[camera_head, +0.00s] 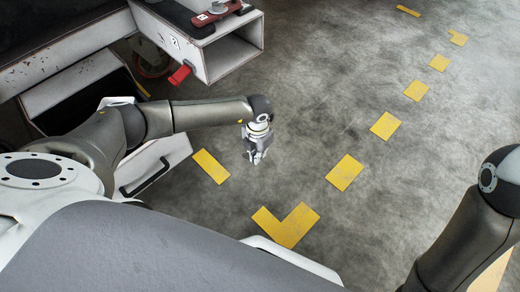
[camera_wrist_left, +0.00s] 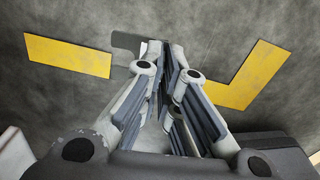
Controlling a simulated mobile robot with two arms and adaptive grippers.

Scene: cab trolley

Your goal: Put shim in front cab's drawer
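My left gripper (camera_head: 257,158) hangs over the bare floor, right of the cabinets, pointing down. In the left wrist view its fingers (camera_wrist_left: 163,48) converge with their tips together, and I see nothing held between them. I cannot make out a shim in either view. A drawer with a white front and a dark handle (camera_head: 146,177) shows at the lower left, beside my left arm, which partly covers it. My right gripper is not in view; only part of my right arm shows at the right edge.
A white open-ended box unit (camera_head: 232,54) stands at the upper left, with a red tool (camera_head: 217,12) on top and a red handle (camera_head: 180,75) at its side. Yellow floor marks (camera_head: 345,172) run across the grey floor. The floor at the middle and right is clear.

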